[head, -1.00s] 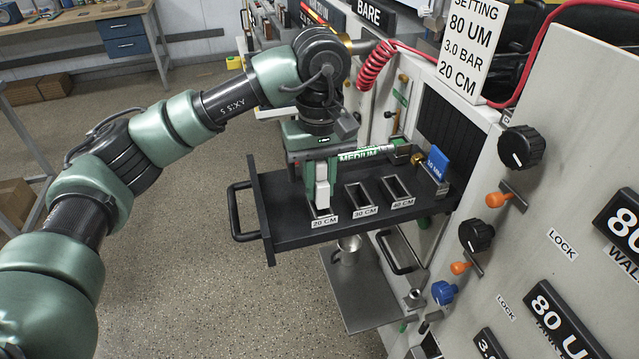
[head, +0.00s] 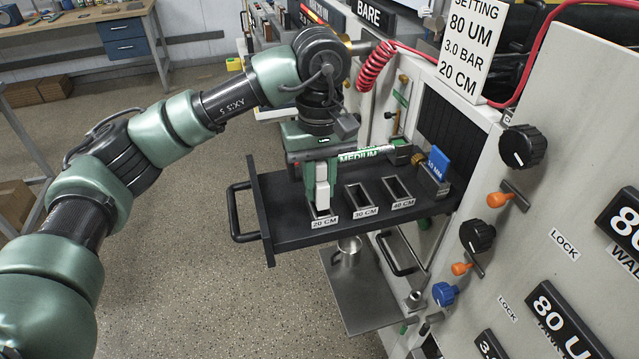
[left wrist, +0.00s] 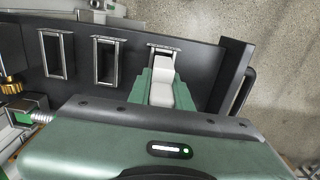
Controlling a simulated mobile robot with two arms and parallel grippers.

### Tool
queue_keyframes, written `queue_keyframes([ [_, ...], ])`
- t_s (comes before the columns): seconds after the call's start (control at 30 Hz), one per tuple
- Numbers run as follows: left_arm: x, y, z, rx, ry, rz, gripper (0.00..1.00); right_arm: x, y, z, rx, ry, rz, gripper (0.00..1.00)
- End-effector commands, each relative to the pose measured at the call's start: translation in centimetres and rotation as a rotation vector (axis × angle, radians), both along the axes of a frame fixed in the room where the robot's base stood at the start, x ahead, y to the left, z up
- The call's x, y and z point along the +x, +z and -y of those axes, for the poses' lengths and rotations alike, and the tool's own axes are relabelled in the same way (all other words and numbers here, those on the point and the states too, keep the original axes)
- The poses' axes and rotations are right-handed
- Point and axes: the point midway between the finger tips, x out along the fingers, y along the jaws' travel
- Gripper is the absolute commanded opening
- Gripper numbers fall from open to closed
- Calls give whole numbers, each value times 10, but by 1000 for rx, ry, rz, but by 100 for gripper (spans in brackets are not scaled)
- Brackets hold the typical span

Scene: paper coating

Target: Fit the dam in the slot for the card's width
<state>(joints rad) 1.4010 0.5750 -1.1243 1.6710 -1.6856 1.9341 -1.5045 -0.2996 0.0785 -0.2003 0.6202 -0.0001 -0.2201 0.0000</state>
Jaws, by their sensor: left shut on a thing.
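The dam (head: 322,196) is a small white block, held upright in my left gripper (head: 321,182). The green fingers are shut on it. Its lower end is at the mouth of the slot labelled 20 CM (head: 324,222), the leftmost in the black tray (head: 285,240). I cannot tell how far it is inside. In the left wrist view, the dam (left wrist: 161,72) meets the metal-rimmed 20 CM slot (left wrist: 164,47). The slots labelled 30 CM (head: 362,199) and 40 CM (head: 397,189) are empty. The card (head: 473,45) reads 80 UM, 3.0 BAR, 20 CM. My right gripper is out of view.
A blue block (head: 439,162) stands at the tray's right end. A bar marked MEDIUM (head: 360,155) lies behind the slots. A black handle (head: 238,212) sticks out at the tray's left. A panel with knobs (head: 521,147) and orange levers rises on the right. A red coiled hose (head: 374,68) hangs behind.

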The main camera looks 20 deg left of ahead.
Motion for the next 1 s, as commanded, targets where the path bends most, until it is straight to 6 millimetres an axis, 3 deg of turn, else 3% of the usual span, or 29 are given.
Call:
queue_keyframes([
  [0.77,0,-20,0,0,0,1,0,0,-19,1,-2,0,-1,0],
  [0.8,0,-19,0,0,0,1,28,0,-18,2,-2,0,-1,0],
  [0.87,0,-19,0,0,0,0,45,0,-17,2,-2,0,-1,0],
  [1.0,0,-19,0,1,0,-1,45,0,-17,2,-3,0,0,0],
])
